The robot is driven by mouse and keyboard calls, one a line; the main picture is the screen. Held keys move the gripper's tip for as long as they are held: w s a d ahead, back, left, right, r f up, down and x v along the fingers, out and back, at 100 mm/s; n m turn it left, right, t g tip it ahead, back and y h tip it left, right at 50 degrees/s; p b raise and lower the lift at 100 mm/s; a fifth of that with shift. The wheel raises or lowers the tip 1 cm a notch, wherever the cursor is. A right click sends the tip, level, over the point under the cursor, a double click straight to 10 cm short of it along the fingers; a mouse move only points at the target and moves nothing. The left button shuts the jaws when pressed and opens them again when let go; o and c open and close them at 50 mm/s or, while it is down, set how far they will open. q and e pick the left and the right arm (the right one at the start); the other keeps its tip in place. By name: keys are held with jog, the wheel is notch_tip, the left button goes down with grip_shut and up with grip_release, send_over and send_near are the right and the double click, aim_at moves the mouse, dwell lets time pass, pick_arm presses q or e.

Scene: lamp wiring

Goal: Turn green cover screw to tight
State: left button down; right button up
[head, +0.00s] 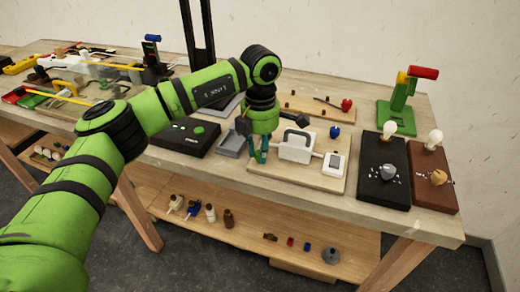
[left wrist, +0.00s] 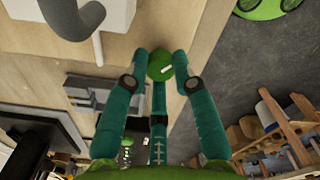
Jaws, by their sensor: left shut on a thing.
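The green cover screw (left wrist: 160,66) is a round green knob with a white mark. It sits between the fingertips of my left gripper (left wrist: 160,72) in the left wrist view, with a finger against each side. In the head view my left gripper (head: 259,157) points down at the light wooden board (head: 280,180), left of a white box with a grey handle (head: 297,146). The screw is hidden behind the fingers there. The white box also shows in the left wrist view (left wrist: 115,14). I cannot tell how far the screw is turned. My right gripper is not in view.
A grey tray (head: 234,141) and a black box (head: 184,138) lie left of the gripper. A white switch plate (head: 334,165) is to the right. Farther right stand a black board (head: 383,192) and a brown board (head: 436,195) with bulbs. A shelf is below.

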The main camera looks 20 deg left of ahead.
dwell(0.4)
pick_arm(q)
jog(key=c, duration=1)
grip_release()
jog(key=shift+d, duration=0.1)
jog(key=shift+r, duration=0.25)
notch_tip(320, 180, up, 12)
jog(key=shift+f, duration=0.2)
jog(key=shift+f, duration=0.1)
